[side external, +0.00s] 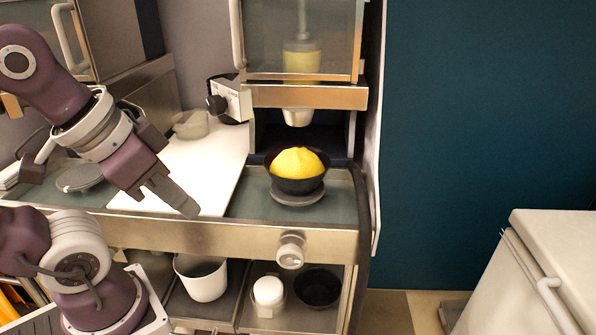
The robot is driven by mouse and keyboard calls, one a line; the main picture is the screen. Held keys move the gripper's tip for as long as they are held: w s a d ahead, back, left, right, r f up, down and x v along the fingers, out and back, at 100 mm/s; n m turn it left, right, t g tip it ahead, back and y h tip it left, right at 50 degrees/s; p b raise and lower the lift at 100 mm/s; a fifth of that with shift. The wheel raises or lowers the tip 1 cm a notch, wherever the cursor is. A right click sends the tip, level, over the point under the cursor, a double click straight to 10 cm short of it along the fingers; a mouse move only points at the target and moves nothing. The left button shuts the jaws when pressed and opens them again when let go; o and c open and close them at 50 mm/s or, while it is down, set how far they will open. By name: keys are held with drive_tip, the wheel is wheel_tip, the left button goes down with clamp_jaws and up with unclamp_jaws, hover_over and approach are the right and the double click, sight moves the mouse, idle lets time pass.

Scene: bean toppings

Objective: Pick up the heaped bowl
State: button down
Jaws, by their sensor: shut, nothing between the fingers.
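The heaped bowl (297,184) is black and holds a tall yellow mound. It sits upright on a small round grey stand (297,197) on the counter, below a metal dispenser nozzle (298,117). My gripper (188,209) is to the left of the bowl, near the counter's front edge, pointing down and to the right. It is shut and empty, clearly apart from the bowl.
A white and black device (232,99) stands behind. A cabinet wall (376,130) bounds the right. A white pot (204,281) and dark bowl (318,288) sit on the lower shelf.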

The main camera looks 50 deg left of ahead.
drive_tip(key=c, duration=1.4)
unclamp_jaws()
drive_tip(key=shift+c, duration=0.2)
drive_tip(key=m+g+y, duration=0.7)
drive_tip(key=m+y, duration=0.5)
drive_tip(key=y, duration=0.2)
approach(279, 178)
drive_tip(key=a, duration=0.4)
drive_tip(key=x, duration=0.3)
drive_tip(key=f+x, duration=0.1)
drive_tip(key=x, duration=0.2)
drive_tip(key=shift+a+f, duration=0.1)
